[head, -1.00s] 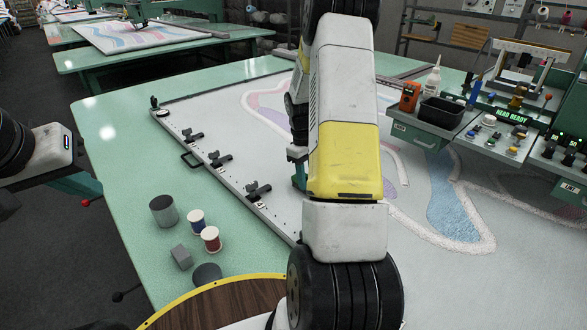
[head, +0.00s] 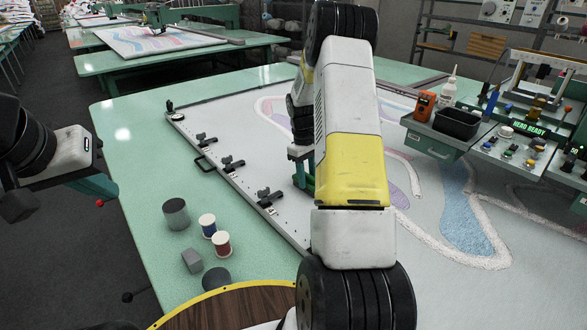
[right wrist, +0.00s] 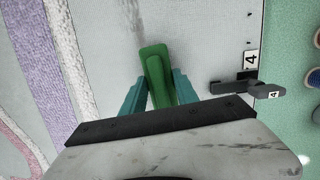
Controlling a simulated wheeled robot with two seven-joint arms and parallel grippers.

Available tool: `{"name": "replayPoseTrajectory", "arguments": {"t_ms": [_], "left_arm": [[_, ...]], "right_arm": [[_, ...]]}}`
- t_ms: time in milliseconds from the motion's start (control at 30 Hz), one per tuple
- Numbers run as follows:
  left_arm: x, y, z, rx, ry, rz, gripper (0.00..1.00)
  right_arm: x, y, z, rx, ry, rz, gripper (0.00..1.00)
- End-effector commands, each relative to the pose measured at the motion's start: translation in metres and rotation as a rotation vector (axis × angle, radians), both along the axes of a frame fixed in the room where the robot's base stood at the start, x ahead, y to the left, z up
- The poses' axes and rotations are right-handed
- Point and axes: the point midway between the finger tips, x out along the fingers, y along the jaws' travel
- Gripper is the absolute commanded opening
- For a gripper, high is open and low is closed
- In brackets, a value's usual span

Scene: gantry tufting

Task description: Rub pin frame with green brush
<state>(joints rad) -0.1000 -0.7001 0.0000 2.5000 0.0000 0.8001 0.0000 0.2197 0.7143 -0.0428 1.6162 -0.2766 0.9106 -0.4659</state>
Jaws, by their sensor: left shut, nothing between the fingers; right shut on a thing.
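The pin frame (head: 246,184) is a long pale rail with black numbered clamps, along the left edge of the white tufting cloth. My right gripper (right wrist: 157,92) is shut on the green brush (right wrist: 154,62). In the right wrist view the brush is over the white cloth, left of the clamp marked 4 (right wrist: 248,85). I cannot tell whether it touches the cloth. In the head view my right arm partly hides the right gripper (head: 304,172) and the brush. My left gripper (head: 100,188) is shut and empty, off the table's left edge.
A grey cylinder (head: 176,214), two thread spools (head: 221,244), a grey block (head: 191,260) and a dark disc (head: 216,278) stand on the green table left of the frame. A control console (head: 500,150) with a black bin (head: 457,123) stands at right.

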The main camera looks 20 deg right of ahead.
Motion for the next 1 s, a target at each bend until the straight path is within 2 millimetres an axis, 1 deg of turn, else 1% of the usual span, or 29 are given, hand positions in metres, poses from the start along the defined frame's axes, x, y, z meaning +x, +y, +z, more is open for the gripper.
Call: {"name": "replayPoseTrajectory", "arguments": {"t_ms": [200,367,467,633,767,1000], "left_arm": [[0.0,0.0,0.0,0.0,0.0,0.0,0.0],[0.0,0.0,0.0,0.0,0.0,0.0,0.0],[0.0,0.0,0.0,0.0,0.0,0.0,0.0],[0.0,0.0,0.0,0.0,0.0,0.0,0.0],[0.0,0.0,0.0,0.0,0.0,0.0,0.0],[0.0,0.0,0.0,0.0,0.0,0.0,0.0]], "right_arm": [[0.018,0.007,-0.002,0.0,0.0,0.001,0.0],[0.023,0.008,-0.002,0.001,0.001,0.001,0.0],[0.024,0.006,-0.002,0.001,0.0,0.0,0.0],[0.027,-0.003,-0.001,0.0,0.0,0.0,0.0],[0.023,-0.006,0.0,0.0,0.001,0.0,0.0],[0.003,-0.013,-0.002,0.0,0.002,-0.001,0.0]]}}
